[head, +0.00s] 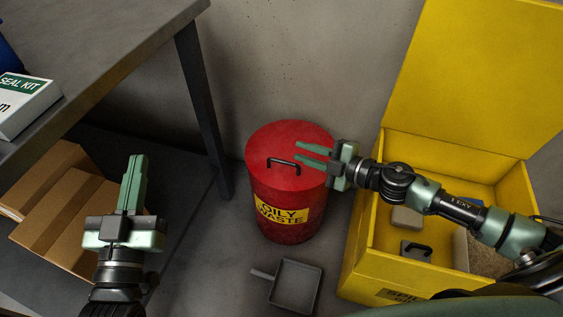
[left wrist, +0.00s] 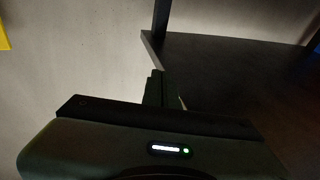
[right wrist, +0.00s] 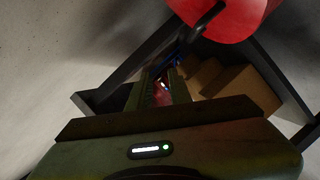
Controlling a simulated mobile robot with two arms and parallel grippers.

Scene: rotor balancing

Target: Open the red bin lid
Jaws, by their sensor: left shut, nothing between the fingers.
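The red bin (head: 270,215) stands on the floor with a yellow "OILY WASTE" label. Its round red lid (head: 290,135) is shut and has a dark handle (head: 284,163) on top. My right gripper (head: 298,150) is open and empty, its two fingers pointing left over the lid's right part, close to the handle. In the right wrist view, the lid (right wrist: 235,15) and handle (right wrist: 207,20) show at the top, outside the gap between the fingers (right wrist: 163,92). My left gripper (head: 137,158) is shut and empty, left of the bin; it shows in the left wrist view (left wrist: 154,85).
A yellow open chest (head: 358,262) stands right of the bin, holding several items. A grey dustpan (head: 296,284) lies on the floor before the bin. A workbench (head: 110,45) with a seal kit box (head: 25,105) is at left, with cardboard boxes (head: 70,215) below.

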